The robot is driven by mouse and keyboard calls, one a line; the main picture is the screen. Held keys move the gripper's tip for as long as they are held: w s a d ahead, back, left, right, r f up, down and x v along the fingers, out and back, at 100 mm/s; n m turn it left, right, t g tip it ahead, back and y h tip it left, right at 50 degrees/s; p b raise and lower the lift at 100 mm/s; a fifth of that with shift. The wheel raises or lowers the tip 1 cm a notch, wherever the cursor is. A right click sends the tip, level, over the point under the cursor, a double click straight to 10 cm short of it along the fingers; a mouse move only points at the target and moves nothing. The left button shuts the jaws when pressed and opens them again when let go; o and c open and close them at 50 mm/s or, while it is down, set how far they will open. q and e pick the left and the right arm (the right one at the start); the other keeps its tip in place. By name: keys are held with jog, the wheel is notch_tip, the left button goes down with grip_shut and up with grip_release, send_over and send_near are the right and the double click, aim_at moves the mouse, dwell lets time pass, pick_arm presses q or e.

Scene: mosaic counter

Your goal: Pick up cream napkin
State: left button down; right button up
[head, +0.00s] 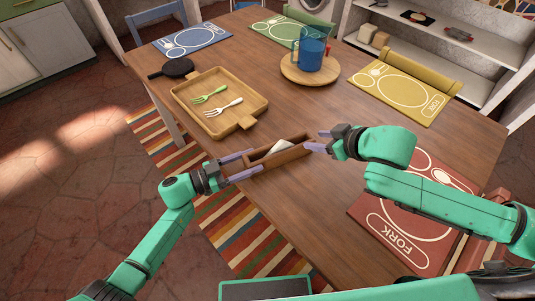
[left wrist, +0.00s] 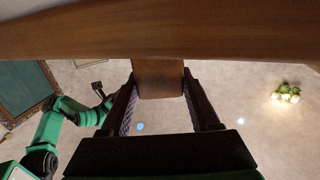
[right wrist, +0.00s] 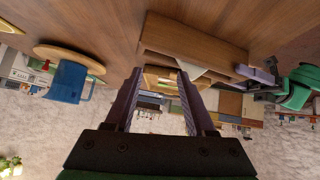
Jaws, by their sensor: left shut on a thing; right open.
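The cream napkin (head: 283,146) lies inside a narrow wooden box (head: 290,155) near the table's front edge, with only its pale top showing. It also shows as a white piece over the box in the right wrist view (right wrist: 190,68). My left gripper (head: 253,161) is shut on the wooden box at its left end; the left wrist view shows a wooden part (left wrist: 158,78) between the fingers. My right gripper (head: 319,140) is open and empty beside the box's right end, its fingers apart and pointing left.
A wooden tray (head: 178,97) with green and white forks stands behind the box, with a black pan (head: 171,68) beyond. A blue pitcher (head: 312,53) stands on a round board (head: 292,72). A red placemat (head: 397,235) lies under my right arm; a yellow one (head: 405,97) lies behind.

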aim_at(282, 141)
jog(key=shift+n+g+h, duration=0.7)
jog(key=shift+n+g, duration=0.1)
jog(key=w, duration=0.3)
jog(key=w+f, duration=0.1)
jog(key=w, duration=0.1)
jog(key=shift+d, duration=0.35)
jog(key=a+r+n+g, duration=0.1)
jog(key=a+n, duration=0.1)
jog(key=a+r+n+g, duration=0.1)
jog(key=a+n, duration=0.1)
jog(key=w+a+r+n+g+h, duration=0.1)
jog(key=a+n+g, duration=0.1)
jog(key=shift+w+r+n, duration=0.1)
jog(key=shift+r+n, duration=0.3)
jog(key=s+a+r+n+g+h, duration=0.2)
jog(key=s+a+r+n+g, duration=0.15)
jog(key=r+n, duration=0.25)
jog(key=shift+t, duration=0.45)
jog(key=f, duration=1.1)
jog(key=shift+w+a+f, duration=0.1)
jog(key=shift+w+f, duration=0.2)
jog(key=shift+w, duration=0.1)
grip_shut()
